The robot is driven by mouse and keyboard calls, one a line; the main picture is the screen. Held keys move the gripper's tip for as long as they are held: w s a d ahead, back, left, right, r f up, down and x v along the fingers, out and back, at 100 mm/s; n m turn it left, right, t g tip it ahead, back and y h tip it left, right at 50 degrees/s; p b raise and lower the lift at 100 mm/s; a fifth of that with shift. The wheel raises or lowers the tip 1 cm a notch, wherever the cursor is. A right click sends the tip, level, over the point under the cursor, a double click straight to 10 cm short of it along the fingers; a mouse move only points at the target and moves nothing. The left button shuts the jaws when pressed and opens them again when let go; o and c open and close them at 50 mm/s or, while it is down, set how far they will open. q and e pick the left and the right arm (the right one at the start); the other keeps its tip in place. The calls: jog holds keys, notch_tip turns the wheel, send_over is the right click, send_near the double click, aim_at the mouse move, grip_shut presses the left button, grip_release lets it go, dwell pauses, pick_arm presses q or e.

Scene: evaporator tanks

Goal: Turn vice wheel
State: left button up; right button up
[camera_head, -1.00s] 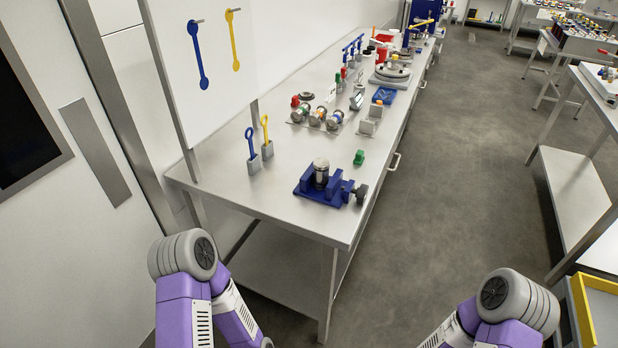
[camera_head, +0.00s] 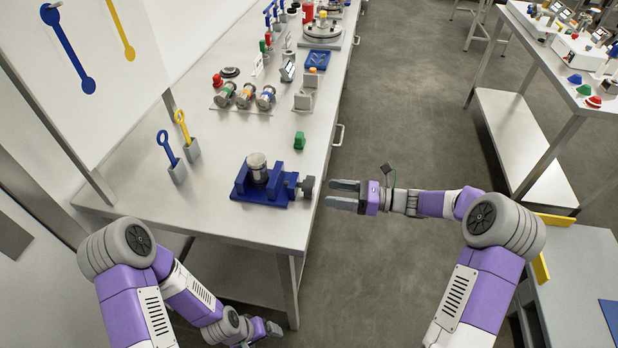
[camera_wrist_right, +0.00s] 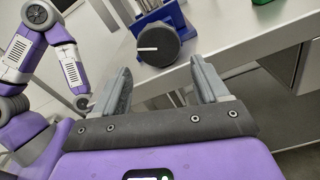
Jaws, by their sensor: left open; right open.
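The blue vice (camera_head: 262,190) stands near the front corner of the steel table, with a metal cylinder (camera_head: 257,168) upright between its jaws. Its dark round wheel (camera_head: 307,186) is on the right side, at the table's edge. In the right wrist view the wheel (camera_wrist_right: 158,45) shows a white mark on its face and lies just beyond the fingers, apart from them. My right gripper (camera_head: 342,195) is open and empty, pointing left toward the wheel; it also shows in the right wrist view (camera_wrist_right: 160,88). My left gripper (camera_head: 268,328) is low, in front of the table.
Blue and yellow tools stand in small holders (camera_head: 178,173) left of the vice. A green block (camera_head: 299,141) and several metal cylinders (camera_head: 245,96) lie behind it. The table's right edge has a handle (camera_head: 339,134). The floor aisle (camera_head: 420,110) is clear.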

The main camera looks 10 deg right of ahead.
aim_at(314, 187)
jog(key=x, duration=0.2)
jog(key=b+x, duration=0.1)
jog(key=x, duration=0.2)
jog(key=r+x, duration=0.1)
jog(key=x, duration=0.1)
jog(key=shift+w+a+b, duration=0.2)
jog(key=shift+b, duration=0.2)
jog(key=c, duration=0.7)
jog(key=shift+c, duration=0.3)
